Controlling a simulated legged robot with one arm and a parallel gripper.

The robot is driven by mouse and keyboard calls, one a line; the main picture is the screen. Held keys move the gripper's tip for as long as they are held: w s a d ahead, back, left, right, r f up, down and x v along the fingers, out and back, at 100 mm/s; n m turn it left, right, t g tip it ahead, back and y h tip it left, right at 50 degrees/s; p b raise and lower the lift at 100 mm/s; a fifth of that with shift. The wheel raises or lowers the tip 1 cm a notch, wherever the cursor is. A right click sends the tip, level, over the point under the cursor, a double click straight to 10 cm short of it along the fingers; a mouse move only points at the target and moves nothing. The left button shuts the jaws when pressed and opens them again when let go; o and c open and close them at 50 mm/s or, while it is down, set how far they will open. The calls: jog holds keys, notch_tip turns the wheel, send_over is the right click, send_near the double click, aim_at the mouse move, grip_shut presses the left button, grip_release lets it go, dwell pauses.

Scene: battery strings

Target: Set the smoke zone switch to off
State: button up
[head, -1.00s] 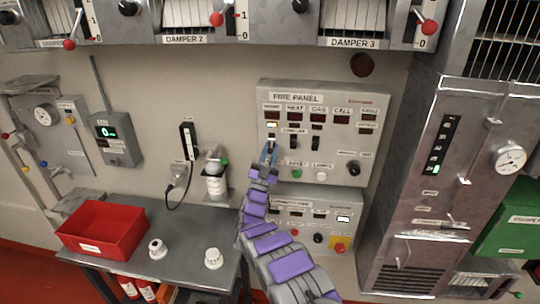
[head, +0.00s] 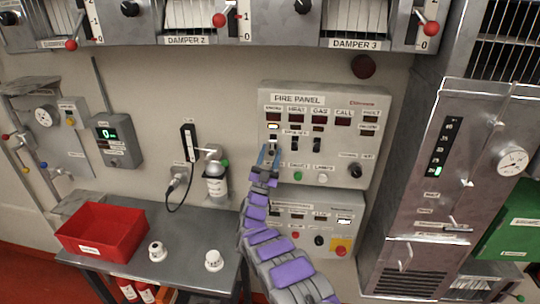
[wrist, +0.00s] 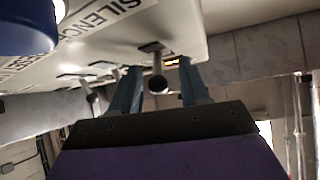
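The fire panel (head: 345,165) is a grey wall box with smoke, heat, gas and call columns. My gripper (head: 267,149) is at its left column, under the smoke label, with its blue fingers raised to the panel. In the wrist view my gripper (wrist: 159,75) has its two blue fingers apart. A small metal toggle lever with a dark round end, the smoke zone switch (wrist: 158,86), shows between them, with gaps on both sides. In the head view the fingers largely hide this switch, so I cannot tell its setting.
The heat switch (head: 295,143) and gas switch (head: 317,145) stand close to the right of my gripper. A green button (head: 295,177) and a white button (head: 322,178) sit below.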

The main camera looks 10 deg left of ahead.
jog(key=shift+d, duration=0.1)
jog(key=shift+s+f, duration=0.15)
jog(key=shift+s, duration=0.05)
jog(key=b+v, duration=1.4)
jog(key=v, duration=0.3)
jog(key=shift+w, duration=0.25)
jog(key=shift+f, duration=0.1)
